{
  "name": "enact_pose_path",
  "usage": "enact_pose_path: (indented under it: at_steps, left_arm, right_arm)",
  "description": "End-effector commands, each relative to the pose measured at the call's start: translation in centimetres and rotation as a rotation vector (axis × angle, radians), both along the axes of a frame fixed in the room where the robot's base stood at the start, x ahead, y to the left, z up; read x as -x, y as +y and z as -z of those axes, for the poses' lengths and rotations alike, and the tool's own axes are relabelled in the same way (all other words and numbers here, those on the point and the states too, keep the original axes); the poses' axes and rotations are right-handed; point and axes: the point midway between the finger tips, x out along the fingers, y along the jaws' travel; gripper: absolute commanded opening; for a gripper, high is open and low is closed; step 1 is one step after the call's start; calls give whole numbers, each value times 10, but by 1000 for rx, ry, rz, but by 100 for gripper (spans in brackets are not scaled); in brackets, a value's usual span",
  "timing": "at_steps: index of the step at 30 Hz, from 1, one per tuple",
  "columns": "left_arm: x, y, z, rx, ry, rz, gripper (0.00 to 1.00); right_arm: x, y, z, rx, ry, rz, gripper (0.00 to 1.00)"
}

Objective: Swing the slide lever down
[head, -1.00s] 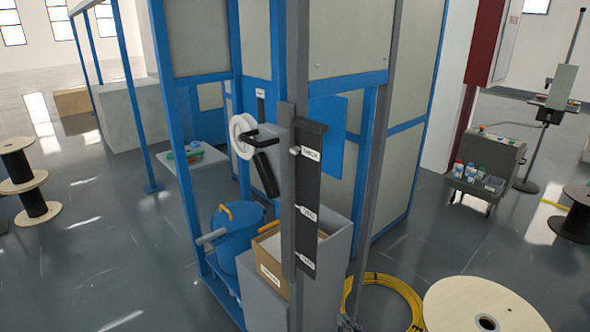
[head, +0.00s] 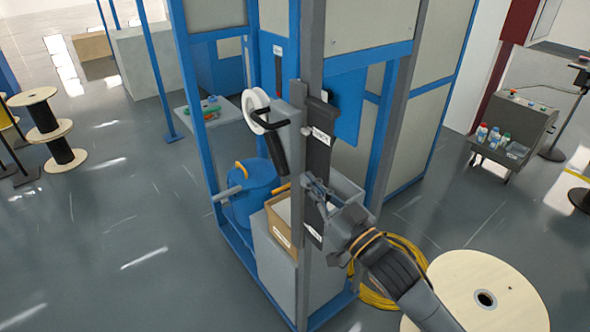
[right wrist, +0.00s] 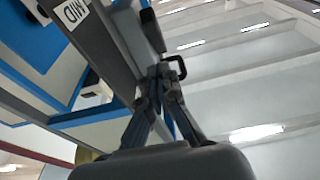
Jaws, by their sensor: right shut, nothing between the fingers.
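The dark slide plate (head: 316,160) with white labels stands upright on a grey post. A black lever arm with a thick grip (head: 278,150) hangs to its left, slanting down. My right gripper (head: 312,184) comes in from the lower right and is shut, with its tips in front of the plate's middle. It holds nothing. In the right wrist view its shut fingers (right wrist: 160,76) point up, close to a black bent bar; I cannot tell whether they touch. The MID label (right wrist: 74,12) is at the upper left there. My left gripper is out of view.
A white reel (head: 256,108) sits left of the post. A blue bucket (head: 252,192) and a cardboard box (head: 279,226) stand below. A yellow cable coil (head: 402,255) and a wooden spool (head: 455,282) lie at the right.

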Motion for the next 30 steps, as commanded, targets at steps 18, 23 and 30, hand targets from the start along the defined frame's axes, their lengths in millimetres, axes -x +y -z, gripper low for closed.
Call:
enact_pose_path:
  at_steps: [18,23,30]
  left_arm:
    - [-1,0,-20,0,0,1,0]
    - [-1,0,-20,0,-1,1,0]
    - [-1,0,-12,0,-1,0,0]
  right_arm:
    - [-45,33,17,0,0,0,0]
    - [-45,33,18,0,0,0,0]
    - [-46,34,22,-7,-10,0,0]
